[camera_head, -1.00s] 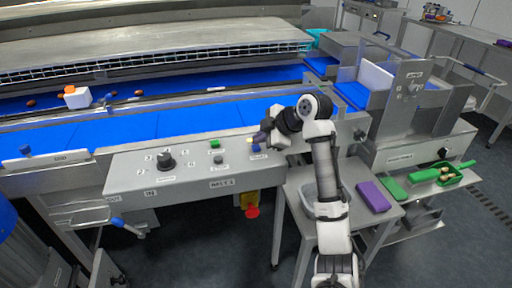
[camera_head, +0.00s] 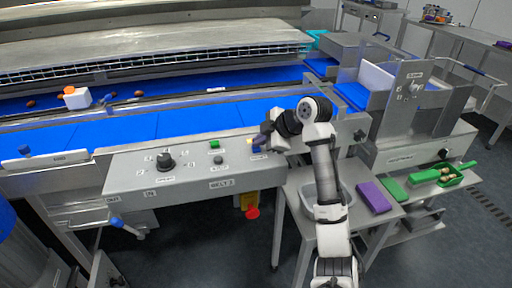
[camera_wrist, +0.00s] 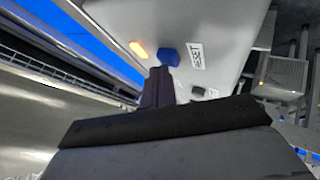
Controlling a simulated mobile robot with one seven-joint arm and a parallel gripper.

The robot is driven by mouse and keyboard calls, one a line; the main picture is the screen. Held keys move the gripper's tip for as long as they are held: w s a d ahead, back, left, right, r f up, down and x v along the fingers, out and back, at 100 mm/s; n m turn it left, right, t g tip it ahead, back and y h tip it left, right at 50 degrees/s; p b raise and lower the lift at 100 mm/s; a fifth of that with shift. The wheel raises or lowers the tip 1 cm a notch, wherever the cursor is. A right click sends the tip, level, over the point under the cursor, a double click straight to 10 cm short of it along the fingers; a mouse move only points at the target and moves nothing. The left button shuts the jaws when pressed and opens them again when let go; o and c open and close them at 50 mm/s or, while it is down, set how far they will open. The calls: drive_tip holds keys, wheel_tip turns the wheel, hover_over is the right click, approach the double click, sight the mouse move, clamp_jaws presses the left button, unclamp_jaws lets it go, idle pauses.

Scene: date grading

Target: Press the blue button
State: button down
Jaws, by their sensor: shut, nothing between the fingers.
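The blue button (camera_wrist: 168,56) shows in the wrist view on a grey panel, next to a label reading RESET. In the head view the blue button (camera_head: 256,149) sits near the right end of the control panel (camera_head: 130,181), partly hidden by my gripper. My gripper (camera_head: 262,139) is shut and empty, right at the button. In the wrist view its dark fingertips (camera_wrist: 159,78) lie just below the button and meet its lower edge in the picture. I cannot tell whether they touch it.
A yellow lamp (camera_wrist: 138,49) is beside the blue button. A green button (camera_head: 214,144), a small dark knob (camera_head: 220,160) and a large black dial (camera_head: 165,161) are further left on the panel. Blue conveyor belts (camera_head: 150,124) run behind. A red emergency stop (camera_head: 252,212) hangs below.

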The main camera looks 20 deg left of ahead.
sight(260, 148)
drive_tip(key=shift+f, duration=0.15)
idle(0.4)
drive_tip(key=shift+r+p, duration=0.6)
drive_tip(key=shift+r, duration=0.25)
drive_tip(key=shift+r, duration=0.1)
wheel_tip(260, 148, up, 5)
drive_tip(key=p, duration=0.3)
idle(0.5)
